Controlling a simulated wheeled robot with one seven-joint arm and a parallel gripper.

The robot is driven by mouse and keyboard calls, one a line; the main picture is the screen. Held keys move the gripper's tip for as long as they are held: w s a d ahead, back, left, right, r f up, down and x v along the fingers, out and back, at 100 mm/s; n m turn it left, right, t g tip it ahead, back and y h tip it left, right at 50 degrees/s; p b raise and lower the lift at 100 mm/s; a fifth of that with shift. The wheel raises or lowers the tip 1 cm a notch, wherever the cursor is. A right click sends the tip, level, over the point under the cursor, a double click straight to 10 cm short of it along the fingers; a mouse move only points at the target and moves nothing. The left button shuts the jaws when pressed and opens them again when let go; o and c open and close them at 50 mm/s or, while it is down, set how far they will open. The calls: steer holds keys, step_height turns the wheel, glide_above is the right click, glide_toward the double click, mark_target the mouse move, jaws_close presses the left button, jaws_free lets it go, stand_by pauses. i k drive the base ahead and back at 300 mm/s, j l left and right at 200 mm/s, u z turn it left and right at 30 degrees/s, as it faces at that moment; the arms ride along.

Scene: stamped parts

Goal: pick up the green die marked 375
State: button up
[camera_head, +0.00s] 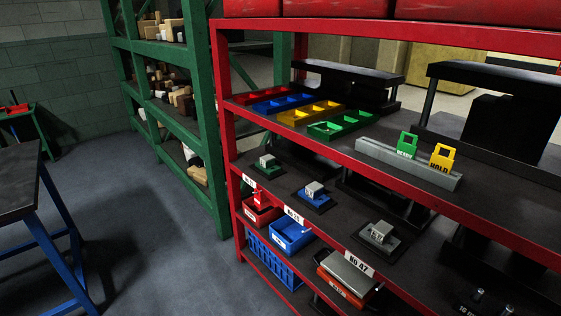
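A small die with a grey block on a green base (268,171) sits on the red rack's middle shelf, at its left end. It is the only green-based die I see there, and I cannot read a number on it. To its right are a similar die on a blue base (314,194) and a larger grey die (379,237). My gripper is not in view.
The red rack (225,110) has uprights and shelf edges around the dies. Above are coloured trays (340,127) and green and yellow tags (442,157). Below are red and blue bins (291,236). A blue-legged table (45,230) stands left; floor (160,220) between is clear.

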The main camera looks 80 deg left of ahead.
mark_target(266, 162)
steer(key=u, duration=2.6)
steer(key=i+u, duration=0.1)
steer(key=u, duration=0.3)
steer(key=i+u, duration=0.15)
steer(key=u, duration=0.2)
steer(key=i+l+u, duration=0.5)
steer(key=i+l, duration=0.7)
steer(key=i, duration=0.1)
